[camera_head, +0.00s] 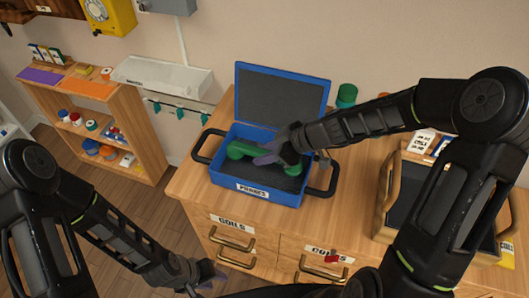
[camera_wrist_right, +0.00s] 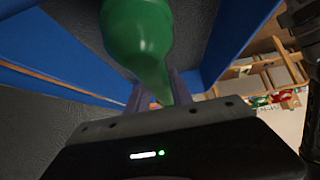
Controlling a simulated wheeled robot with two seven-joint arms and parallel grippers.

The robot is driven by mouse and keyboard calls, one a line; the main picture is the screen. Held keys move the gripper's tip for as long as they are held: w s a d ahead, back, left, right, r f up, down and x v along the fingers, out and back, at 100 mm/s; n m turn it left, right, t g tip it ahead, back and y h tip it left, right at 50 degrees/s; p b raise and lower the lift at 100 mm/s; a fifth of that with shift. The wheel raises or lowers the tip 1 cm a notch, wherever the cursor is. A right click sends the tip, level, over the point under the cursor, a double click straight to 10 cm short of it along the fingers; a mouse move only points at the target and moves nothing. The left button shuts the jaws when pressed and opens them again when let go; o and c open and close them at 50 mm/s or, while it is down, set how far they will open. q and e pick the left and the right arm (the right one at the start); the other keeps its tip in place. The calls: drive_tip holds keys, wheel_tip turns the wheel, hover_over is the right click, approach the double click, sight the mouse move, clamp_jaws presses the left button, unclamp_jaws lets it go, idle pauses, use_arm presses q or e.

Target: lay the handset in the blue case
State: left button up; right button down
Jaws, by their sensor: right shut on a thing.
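The blue case (camera_head: 253,190) stands open on the wooden cabinet, its lid (camera_head: 281,94) raised at the back and a "PHONES" label on its front. My right gripper (camera_head: 268,153) reaches in from the right and is shut on the handset. The right wrist view shows the green handset (camera_wrist_right: 140,40) between the fingers, with blue case walls around. My left gripper (camera_head: 205,281) is low in front of the cabinet, away from the case; its jaw opening is unclear.
A wooden-handled tray (camera_head: 385,212) stands right of the case on the cabinet top (camera_head: 340,190). A shelf (camera_head: 147,150) with small items stands at left. Labelled drawers (camera_head: 240,240) are below the case.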

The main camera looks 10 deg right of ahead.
drive_tip(key=shift+f+b, duration=0.6)
drive_tip(key=shift+b, duration=0.55)
drive_tip(key=c, duration=1.1)
unclamp_jaws()
drive_tip(key=shift+r, duration=0.1)
